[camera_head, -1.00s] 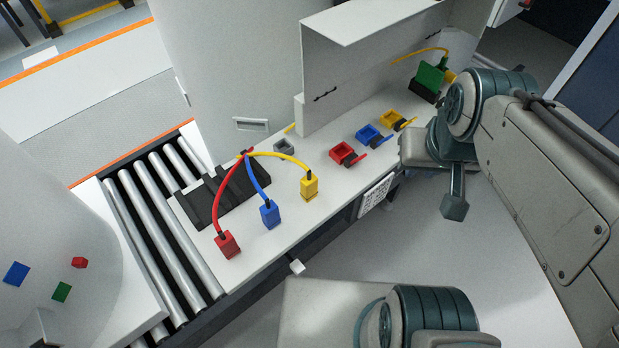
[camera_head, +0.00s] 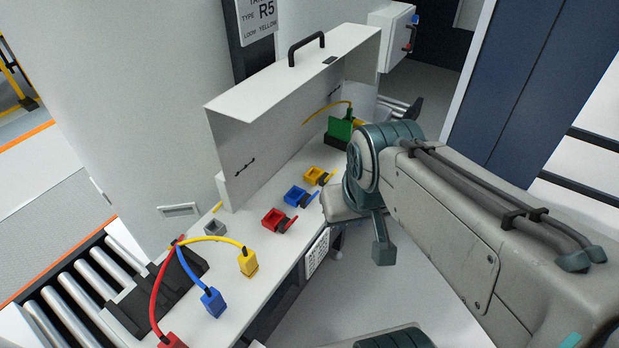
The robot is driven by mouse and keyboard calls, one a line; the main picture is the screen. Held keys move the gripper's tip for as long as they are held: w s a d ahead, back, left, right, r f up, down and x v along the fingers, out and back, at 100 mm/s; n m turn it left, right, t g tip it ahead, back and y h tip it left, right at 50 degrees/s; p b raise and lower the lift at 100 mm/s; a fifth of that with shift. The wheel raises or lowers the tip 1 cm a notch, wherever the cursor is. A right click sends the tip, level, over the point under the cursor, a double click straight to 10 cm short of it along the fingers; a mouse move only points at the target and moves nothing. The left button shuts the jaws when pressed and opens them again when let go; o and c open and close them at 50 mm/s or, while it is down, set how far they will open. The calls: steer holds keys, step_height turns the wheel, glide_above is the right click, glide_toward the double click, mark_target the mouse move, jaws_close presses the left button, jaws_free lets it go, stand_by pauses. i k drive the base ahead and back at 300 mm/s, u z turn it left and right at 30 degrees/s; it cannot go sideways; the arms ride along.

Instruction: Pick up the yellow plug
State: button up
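The yellow plug (camera_head: 249,263) stands upright at the front edge of the white bench, on the end of a yellow cable. The cable arches left to a black block (camera_head: 193,266), where a blue cable and a red cable also meet. The blue plug (camera_head: 212,302) and the red plug (camera_head: 171,341) stand to its lower left; the red one is cut by the picture edge. My arm comes in from the right, well apart from the yellow plug. I cannot make out my gripper's fingers in this view.
Red (camera_head: 275,221), blue (camera_head: 298,197) and yellow (camera_head: 317,175) sockets with levers line the bench (camera_head: 243,223). A green connector (camera_head: 339,128) with a yellow cable stands behind them. A white hood with a black handle (camera_head: 307,46) rises along the back. Rollers (camera_head: 85,287) lie left.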

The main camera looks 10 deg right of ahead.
mark_target(246, 260)
steer(key=k, duration=0.5)
steer(key=z, duration=1.65)
steer(key=k, duration=0.45)
steer(key=u, duration=1.4)
